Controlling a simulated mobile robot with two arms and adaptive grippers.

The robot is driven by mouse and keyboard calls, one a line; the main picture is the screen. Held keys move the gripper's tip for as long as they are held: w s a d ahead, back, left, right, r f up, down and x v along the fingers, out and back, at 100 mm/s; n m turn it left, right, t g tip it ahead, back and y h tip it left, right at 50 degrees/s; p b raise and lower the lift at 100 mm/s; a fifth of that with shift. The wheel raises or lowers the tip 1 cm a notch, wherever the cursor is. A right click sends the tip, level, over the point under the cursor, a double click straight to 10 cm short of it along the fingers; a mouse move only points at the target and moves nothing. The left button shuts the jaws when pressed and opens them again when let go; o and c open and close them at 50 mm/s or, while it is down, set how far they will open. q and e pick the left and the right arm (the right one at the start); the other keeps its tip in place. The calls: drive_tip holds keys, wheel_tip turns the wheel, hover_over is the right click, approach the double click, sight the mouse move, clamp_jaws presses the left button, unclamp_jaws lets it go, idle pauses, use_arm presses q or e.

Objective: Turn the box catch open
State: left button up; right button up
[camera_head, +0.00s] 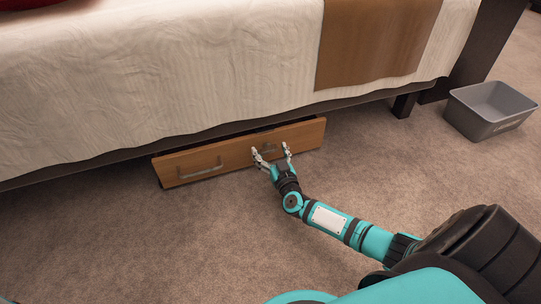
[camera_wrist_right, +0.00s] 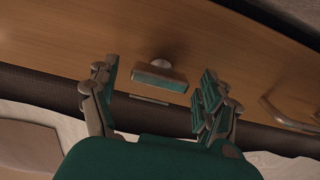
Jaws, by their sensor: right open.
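The wooden box (camera_head: 235,152) is a long, low drawer-like box under the bed's edge, its front facing me. A small catch (camera_head: 268,148) sits on its front, right of the middle; in the wrist view the catch (camera_wrist_right: 160,76) is a short bar on a round knob. My right gripper (camera_head: 270,150) is open at the front, with one finger on either side of the catch. In the wrist view both fingers (camera_wrist_right: 160,70) stand apart from the catch, with a gap on each side. My left gripper is not in view.
A metal handle (camera_head: 200,170) is on the box front, left of the catch. The bed (camera_head: 150,75) with its white cover overhangs the box. A grey bin (camera_head: 490,110) stands at the right. Carpet (camera_head: 130,235) in front of the box is clear.

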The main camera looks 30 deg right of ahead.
drive_tip(key=c, duration=1.2)
